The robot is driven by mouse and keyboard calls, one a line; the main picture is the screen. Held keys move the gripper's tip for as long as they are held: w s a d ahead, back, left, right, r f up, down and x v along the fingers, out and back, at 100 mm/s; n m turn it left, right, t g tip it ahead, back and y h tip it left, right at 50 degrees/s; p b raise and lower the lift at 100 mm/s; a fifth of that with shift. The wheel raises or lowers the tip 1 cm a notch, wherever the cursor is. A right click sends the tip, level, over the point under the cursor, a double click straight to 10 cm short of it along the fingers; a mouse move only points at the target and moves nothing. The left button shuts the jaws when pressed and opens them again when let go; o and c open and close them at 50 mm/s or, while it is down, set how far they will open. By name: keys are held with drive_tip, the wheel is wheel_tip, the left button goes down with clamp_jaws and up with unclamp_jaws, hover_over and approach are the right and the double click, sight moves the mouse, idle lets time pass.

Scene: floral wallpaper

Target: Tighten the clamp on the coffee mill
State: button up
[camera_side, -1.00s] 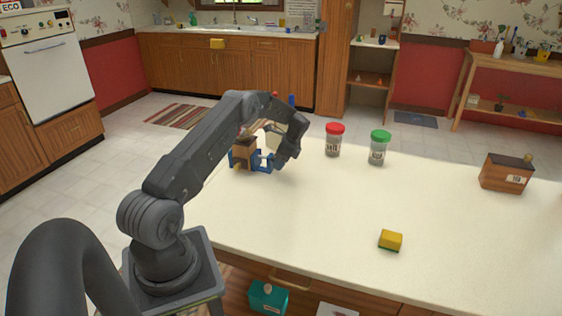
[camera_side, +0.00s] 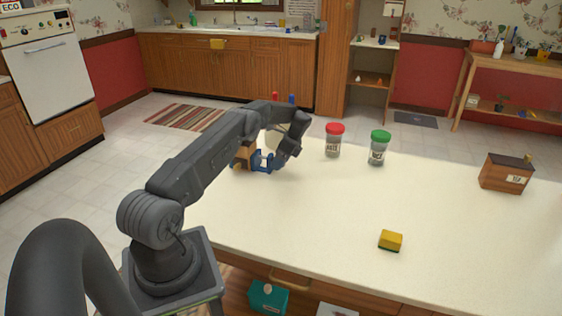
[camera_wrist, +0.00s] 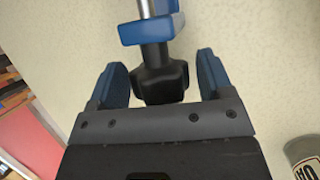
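The coffee mill, with a brown wooden body (camera_side: 243,156), is at the table's far left corner in the side view, partly hidden behind my arm. Blue parts show beside it, and I cannot cleanly separate clamp from fingertips there. In the wrist view the blue clamp (camera_wrist: 150,29) has a metal screw (camera_wrist: 153,8) leading down to a black knob (camera_wrist: 160,78). My gripper (camera_wrist: 162,65) has one blue finger on each side of the knob. The fingers are apart, with a narrow gap visible on the right side; contact on the left is unclear.
A red-lidded jar (camera_side: 334,141) and a green-lidded jar (camera_side: 379,148) stand right of my gripper. A yellow sponge (camera_side: 391,240) lies near the front edge and a wooden box (camera_side: 506,173) stands at the right. The middle of the pale table (camera_side: 310,210) is clear.

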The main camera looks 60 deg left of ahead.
drive_tip(key=shift+o, duration=0.3)
drive_tip(key=v, duration=0.7)
drive_tip(key=shift+r, duration=0.3)
drive_tip(key=shift+w+d, duration=0.1)
idle(0.9)
